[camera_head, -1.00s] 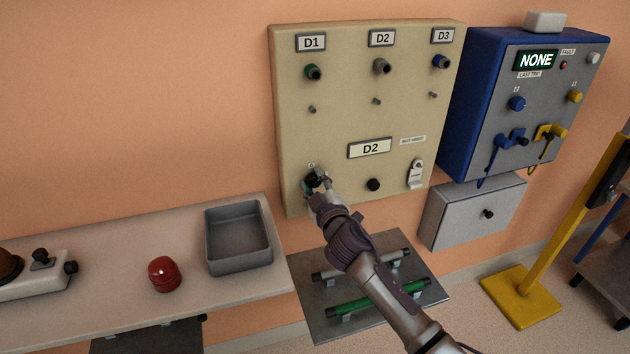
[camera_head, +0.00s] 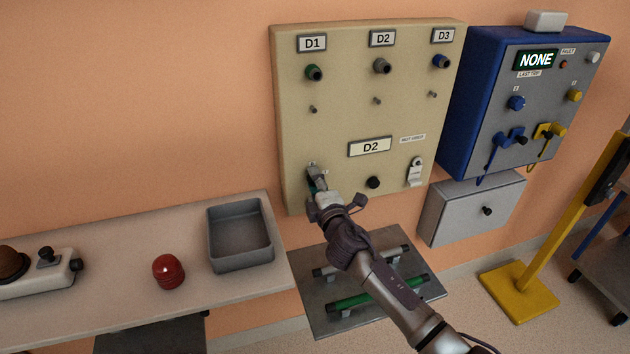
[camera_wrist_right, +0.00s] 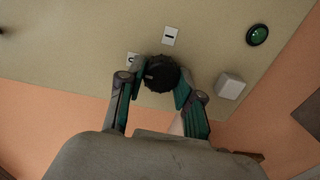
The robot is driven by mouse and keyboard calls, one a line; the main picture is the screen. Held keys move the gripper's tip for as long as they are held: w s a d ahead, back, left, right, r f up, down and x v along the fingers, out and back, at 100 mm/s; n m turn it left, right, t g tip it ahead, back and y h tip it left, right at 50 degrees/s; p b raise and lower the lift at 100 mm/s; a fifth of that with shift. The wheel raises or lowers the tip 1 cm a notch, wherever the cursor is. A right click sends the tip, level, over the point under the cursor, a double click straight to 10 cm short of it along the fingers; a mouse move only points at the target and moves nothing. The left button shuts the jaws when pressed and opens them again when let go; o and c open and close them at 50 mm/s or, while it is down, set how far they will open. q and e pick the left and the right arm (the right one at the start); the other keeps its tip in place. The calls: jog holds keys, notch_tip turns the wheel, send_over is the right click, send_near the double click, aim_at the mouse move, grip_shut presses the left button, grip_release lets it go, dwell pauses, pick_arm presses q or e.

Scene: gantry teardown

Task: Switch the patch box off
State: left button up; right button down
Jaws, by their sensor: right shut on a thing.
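The patch box (camera_head: 345,125) is a beige wall panel with plates D1, D2 and D3 along its top and a larger D2 plate (camera_head: 370,147) lower down. My right gripper (camera_head: 317,180) is at its lower left corner and hides most of what it holds there. In the right wrist view, a black ribbed knob (camera_wrist_right: 160,73) sits between the two fingertips of my right gripper (camera_wrist_right: 158,88), which is shut on it. A small white label (camera_wrist_right: 170,36) is beside the knob, and another is partly covered by a finger. My left gripper is not in view.
A blue cabinet (camera_head: 470,100) hangs to the right. A bench (camera_head: 110,255) with a grey tray (camera_head: 240,262) is at left. A rack with bars (camera_head: 320,325) stands below.

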jog(key=shift+f+n, duration=0.1)
jog(key=shift+n, duration=0.2)
jog(key=c, duration=0.8)
grip_release()
jog(key=shift+o, duration=0.2)
jog(key=shift+s, duration=0.15)
jog(key=v, duration=1.1)
jog(key=shift+s+d, duration=0.2)
jog(key=shift+s, duration=0.15)
